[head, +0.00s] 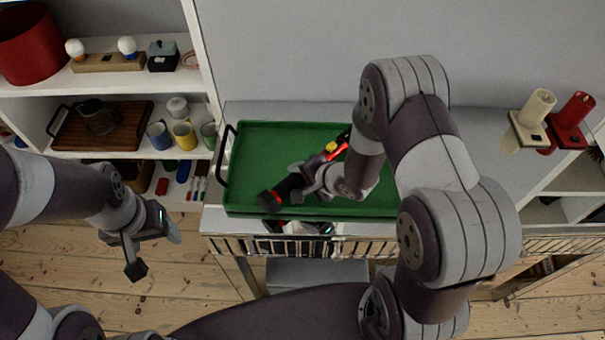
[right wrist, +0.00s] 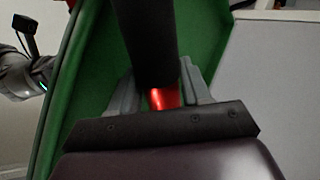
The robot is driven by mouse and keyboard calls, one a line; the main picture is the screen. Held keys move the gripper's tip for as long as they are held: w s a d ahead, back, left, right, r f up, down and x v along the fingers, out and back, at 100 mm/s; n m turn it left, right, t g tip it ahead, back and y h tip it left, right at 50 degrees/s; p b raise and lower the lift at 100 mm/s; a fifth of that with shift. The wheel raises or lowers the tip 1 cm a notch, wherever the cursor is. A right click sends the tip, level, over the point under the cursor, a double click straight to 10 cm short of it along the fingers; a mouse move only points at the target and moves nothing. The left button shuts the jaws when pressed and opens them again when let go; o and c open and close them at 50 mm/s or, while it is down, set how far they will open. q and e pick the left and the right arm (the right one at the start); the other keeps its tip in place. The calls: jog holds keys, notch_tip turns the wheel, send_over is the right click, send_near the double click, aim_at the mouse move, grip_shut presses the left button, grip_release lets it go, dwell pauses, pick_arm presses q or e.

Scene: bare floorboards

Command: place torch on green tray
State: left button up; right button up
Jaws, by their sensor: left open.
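The green tray (head: 262,150) lies on a pale, mirror-fronted table in the middle of the head view. The torch (head: 289,188) is black with red and yellow parts. It lies slantwise over the tray, and I cannot tell whether it touches the tray floor. My right gripper (head: 308,180) is shut on the torch around its middle. In the right wrist view the torch's dark body (right wrist: 148,40) runs between the fingers, with a red part showing, and the tray (right wrist: 95,75) is behind it. My left gripper (head: 153,246) is open and empty, left of the tray and apart from it.
A white shelf at left holds a red pot (head: 28,45), a wooden board (head: 72,130), cups (head: 184,135) and small items. Two candles in holders, one cream (head: 537,107) and one red (head: 573,110), are at the right. Parts of the tray's floor are clear.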

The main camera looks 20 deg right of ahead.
jog(key=o, duration=0.4)
jog(key=shift+c, duration=0.2)
jog(key=shift+r, duration=0.25)
jog(key=s+d+r+n+g+h+p, duration=0.1)
jog(key=s+d+r+n+h+p, duration=0.1)
jog(key=s+d+r+n, duration=0.3)
jog(key=s+d+r+n+g+h+p, duration=0.1)
jog(key=s+d+r+g+h, duration=0.2)
jog(key=r, duration=0.4)
jog(key=s+a+r+n+g, duration=0.2)
jog(key=s+a+r+n, duration=0.1)
jog(key=s+n, duration=0.3)
jog(key=shift+r, duration=0.45)
